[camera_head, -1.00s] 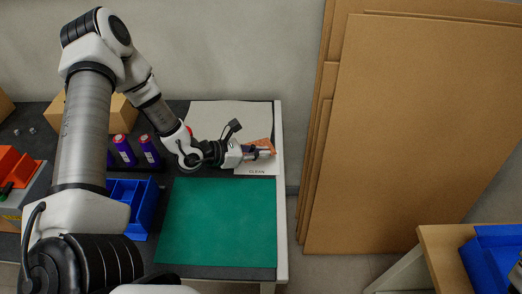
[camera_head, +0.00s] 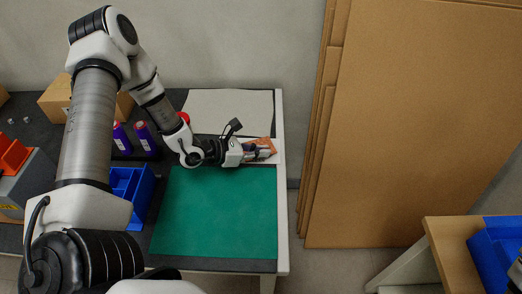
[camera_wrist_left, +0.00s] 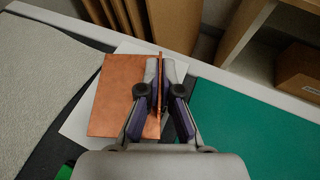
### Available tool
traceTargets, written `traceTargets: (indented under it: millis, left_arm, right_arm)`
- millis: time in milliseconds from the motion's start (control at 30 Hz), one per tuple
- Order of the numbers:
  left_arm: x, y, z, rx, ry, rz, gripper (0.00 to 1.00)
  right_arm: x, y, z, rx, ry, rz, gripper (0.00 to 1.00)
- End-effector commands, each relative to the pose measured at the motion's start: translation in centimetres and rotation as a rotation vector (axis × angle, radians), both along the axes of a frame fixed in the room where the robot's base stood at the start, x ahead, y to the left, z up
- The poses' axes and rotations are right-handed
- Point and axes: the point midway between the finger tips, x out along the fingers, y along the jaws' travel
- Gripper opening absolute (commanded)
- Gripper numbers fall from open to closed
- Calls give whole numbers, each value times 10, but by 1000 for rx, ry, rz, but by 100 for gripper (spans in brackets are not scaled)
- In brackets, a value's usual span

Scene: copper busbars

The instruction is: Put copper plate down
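My left gripper (camera_head: 268,153) is over the white card at the right side of the bench, just behind the green mat. In the left wrist view its fingers (camera_wrist_left: 160,95) are closed on a thin upright copper piece seen edge-on. A flat copper plate (camera_wrist_left: 112,95) spreads to the left of the fingers, over the white card (camera_wrist_left: 78,125). I cannot tell whether the upright piece and the flat part are one plate, or whether it touches the card. Copper also shows behind the fingers in the head view (camera_head: 263,142). My right gripper is not clearly visible.
The green mat (camera_head: 215,212) is bare in front of the gripper. A grey cloth-like sheet (camera_head: 230,108) lies behind. A blue bin (camera_head: 138,190) and purple bottles (camera_head: 145,140) stand left. Tall cardboard sheets (camera_head: 415,130) lean beyond the bench's right edge.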

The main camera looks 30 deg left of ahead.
Motion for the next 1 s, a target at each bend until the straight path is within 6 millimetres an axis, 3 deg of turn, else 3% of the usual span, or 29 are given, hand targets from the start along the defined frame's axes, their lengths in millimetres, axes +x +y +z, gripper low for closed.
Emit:
traceTargets:
  millis: [333,400,433,800,1000]
  left_arm:
    - [0,0,-8,-1,-1,0,0]
    - [0,0,-6,-1,-1,0,27]
    - [0,0,-6,-1,-1,0,35]
    - [-2,2,-5,0,0,1,35]
    - [-19,16,5,-6,-3,7,35]
  right_arm:
    - [0,0,-8,0,0,0,0]
    - [0,0,-7,0,0,0,0]
    - [0,0,-7,0,0,0,0]
    - [0,0,-7,0,0,0,0]
    - [0,0,-7,0,0,0,0]
